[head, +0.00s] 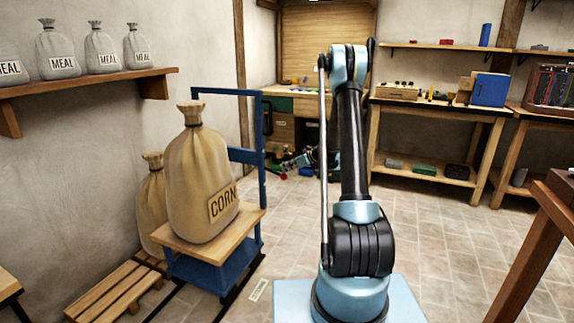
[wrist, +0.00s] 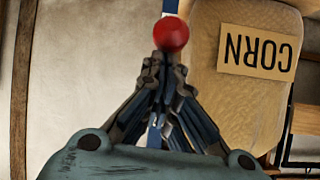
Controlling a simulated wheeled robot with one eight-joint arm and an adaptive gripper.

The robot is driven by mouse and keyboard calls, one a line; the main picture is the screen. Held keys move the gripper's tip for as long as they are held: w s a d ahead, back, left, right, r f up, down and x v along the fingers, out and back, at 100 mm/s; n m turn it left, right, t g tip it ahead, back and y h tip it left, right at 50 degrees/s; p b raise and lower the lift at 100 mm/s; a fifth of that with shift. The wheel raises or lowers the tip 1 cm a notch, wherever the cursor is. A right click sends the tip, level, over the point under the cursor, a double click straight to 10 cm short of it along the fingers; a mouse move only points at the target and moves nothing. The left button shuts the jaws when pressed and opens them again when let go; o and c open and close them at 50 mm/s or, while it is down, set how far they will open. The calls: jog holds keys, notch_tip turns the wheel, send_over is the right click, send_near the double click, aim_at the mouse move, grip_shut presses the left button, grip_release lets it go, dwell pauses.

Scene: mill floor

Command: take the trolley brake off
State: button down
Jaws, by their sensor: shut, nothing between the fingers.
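The trolley (head: 205,272) stands left of my base, with a blue frame, a wooden deck and a tall blue handle. A full CORN sack (head: 203,185) stands on its deck; the sack also shows upside down in the wrist view (wrist: 240,105). A red ball knob (wrist: 171,34), apparently the brake lever's, is just past my gripper's fingertips (wrist: 166,62). The fingers are together and empty; I cannot tell whether they touch the knob. In the head view, a small red knob (head: 283,176) shows right of the handle, beside my gripper. The lever's shaft is mostly hidden.
A second sack (head: 152,200) stands behind the trolley, near a wooden pallet (head: 112,290). A wall shelf (head: 90,82) with several MEAL sacks is above left. Workbenches stand at the back, and a table edge (head: 535,250) at right. The tiled floor between is clear.

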aim_at(286, 175)
jog(key=shift+s+d+f, duration=0.1)
jog(key=shift+d+f, duration=0.05)
jog(key=shift+f, duration=2.15)
jog(key=shift+a, duration=0.25)
jog(key=shift+w+d+r, duration=0.1)
jog(key=shift+w+r, duration=0.2)
jog(key=shift+r, duration=0.2)
notch_tip(286, 175, up, 3)
jog(key=shift+w+f, duration=0.1)
jog(key=s+d+f, duration=0.2)
jog(key=s+d, duration=0.3)
jog(key=d, duration=0.4)
